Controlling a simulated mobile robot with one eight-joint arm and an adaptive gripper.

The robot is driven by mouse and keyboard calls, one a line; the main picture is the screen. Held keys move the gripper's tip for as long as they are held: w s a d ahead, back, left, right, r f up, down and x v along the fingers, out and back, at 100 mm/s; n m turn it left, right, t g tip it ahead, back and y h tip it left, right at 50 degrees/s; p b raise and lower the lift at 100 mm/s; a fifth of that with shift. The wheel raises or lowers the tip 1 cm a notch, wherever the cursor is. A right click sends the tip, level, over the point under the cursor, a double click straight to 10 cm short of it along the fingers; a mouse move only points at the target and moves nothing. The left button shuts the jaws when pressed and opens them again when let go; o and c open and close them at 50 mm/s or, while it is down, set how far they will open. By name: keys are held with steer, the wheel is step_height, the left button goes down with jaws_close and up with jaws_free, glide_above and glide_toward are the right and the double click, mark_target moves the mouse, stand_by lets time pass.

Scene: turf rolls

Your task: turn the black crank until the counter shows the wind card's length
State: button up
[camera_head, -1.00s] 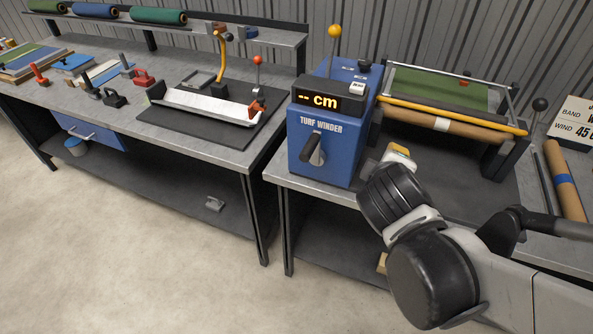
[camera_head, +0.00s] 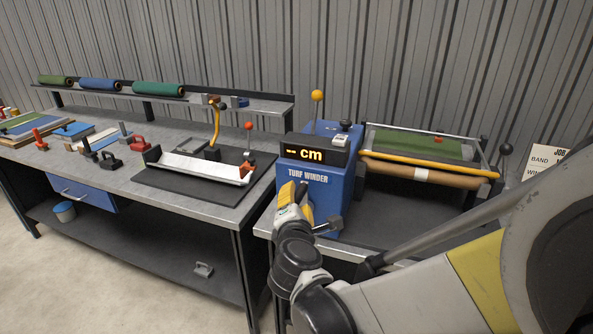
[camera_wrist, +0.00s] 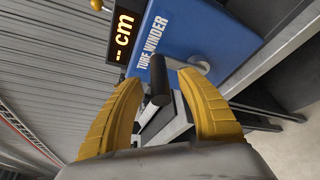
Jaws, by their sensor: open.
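The blue turf winder (camera_head: 325,190) stands on the bench, with a counter (camera_head: 312,154) on top showing dashes and "cm". In the wrist view the counter (camera_wrist: 122,35) also shows dashes. The black crank handle (camera_wrist: 158,80) lies between the two yellow fingers of my gripper (camera_wrist: 160,100), which is open around it without visible grip.
Behind the winder's right side is a green turf strip (camera_head: 420,146) with a yellow bar and a brown roll (camera_head: 420,174). A yellow-knobbed lever (camera_head: 317,96) rises from the winder. The left bench holds a metal trough (camera_head: 205,168) and several tools.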

steer(key=shift+x, duration=0.8)
jaws_close()
